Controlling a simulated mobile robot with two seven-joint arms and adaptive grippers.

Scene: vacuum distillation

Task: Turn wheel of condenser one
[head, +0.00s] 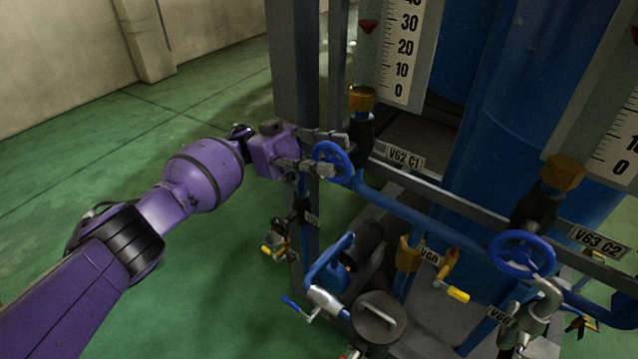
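The blue handwheel (333,161) beside the label V62 C1 (404,156) is on the blue pipe at the upper middle of the head view. I take it as the wheel of condenser one. My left gripper (322,153) is at the wheel's left side. Its two grey fingers are apart, one at the upper rim and one at the lower left rim. They overlap the wheel in the picture; I cannot tell whether they touch it. The wheel's left part is partly hidden by the fingers. My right gripper is not in view.
A second blue handwheel (522,254) by the label V63 C2 (597,241) is at the right. A grey metal post (295,70) stands just behind my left gripper. Blue pipes, yellow-handled valves and a pump (378,318) crowd below. Green floor (110,140) is clear at the left.

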